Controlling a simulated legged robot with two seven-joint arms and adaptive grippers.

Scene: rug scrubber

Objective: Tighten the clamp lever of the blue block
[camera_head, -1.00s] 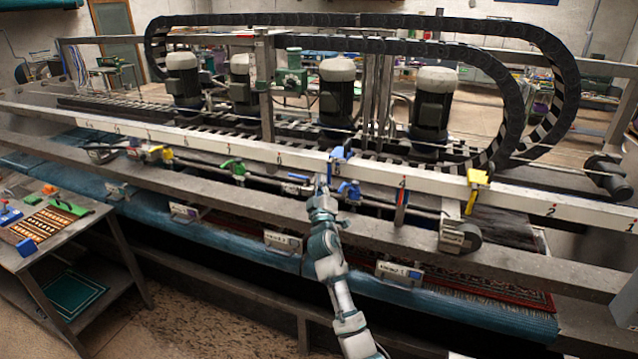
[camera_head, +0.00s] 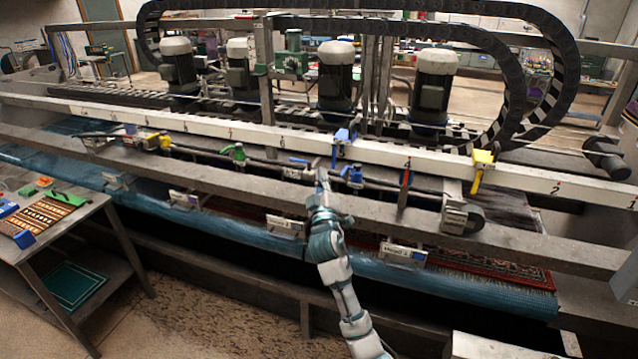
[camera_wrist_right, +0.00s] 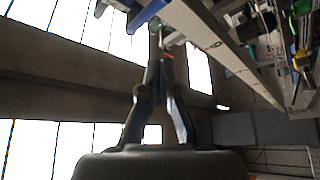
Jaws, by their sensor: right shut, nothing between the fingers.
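A blue block (camera_head: 342,136) sits on the white rail in the head view. Below it, another blue clamp block (camera_head: 352,177) is on the dark bar, with a blue lever-like part (camera_head: 298,162) to its left. Which one bears the clamp lever is hard to tell. My right gripper (camera_head: 319,168) is shut and empty, its tips between the lever-like part and the lower block; contact cannot be told. In the right wrist view the shut fingers (camera_wrist_right: 160,65) point at the rail, just below a blue part (camera_wrist_right: 147,14). My left gripper is not in view.
The white rail (camera_head: 230,133) runs across, with a yellow block (camera_head: 482,160) at right. Motors (camera_head: 335,80) stand behind. A side table (camera_head: 75,225) is at left.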

